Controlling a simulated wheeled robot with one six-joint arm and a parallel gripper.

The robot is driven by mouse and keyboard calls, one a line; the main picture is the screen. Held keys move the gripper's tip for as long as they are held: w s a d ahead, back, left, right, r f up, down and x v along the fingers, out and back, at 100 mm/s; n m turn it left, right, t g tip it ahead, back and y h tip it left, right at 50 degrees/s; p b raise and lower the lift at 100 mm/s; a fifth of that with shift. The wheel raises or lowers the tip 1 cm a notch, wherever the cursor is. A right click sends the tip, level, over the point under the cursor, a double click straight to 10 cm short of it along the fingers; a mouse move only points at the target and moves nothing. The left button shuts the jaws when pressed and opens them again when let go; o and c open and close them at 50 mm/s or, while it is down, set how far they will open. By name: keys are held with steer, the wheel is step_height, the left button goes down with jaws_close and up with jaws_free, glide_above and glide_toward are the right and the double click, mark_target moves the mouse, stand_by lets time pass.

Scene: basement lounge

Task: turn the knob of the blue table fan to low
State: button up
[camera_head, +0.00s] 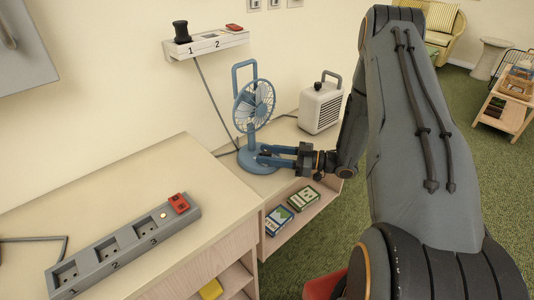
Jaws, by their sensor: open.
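The blue table fan (255,105) stands upright on a low wooden cabinet against the wall, with a round blue base and a handle loop on top. My gripper (262,154) reaches in from the right at the fan's base, its fingers pointing left. The fingers are open, one above the other in the picture, in front of the lower stand. The knob cannot be made out; the fingers may cover it. I cannot tell whether the fingers touch the fan.
A white heater (320,108) stands right of the fan, behind my arm. A wall shelf (207,44) with numbered places hangs above left. A grey power strip (125,247) with a red switch lies on the nearer cabinet (110,190). Boxes (303,197) lie on the shelf below.

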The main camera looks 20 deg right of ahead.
steer(key=shift+w+a, duration=0.1)
steer(key=shift+a, duration=0.1)
jaws_close()
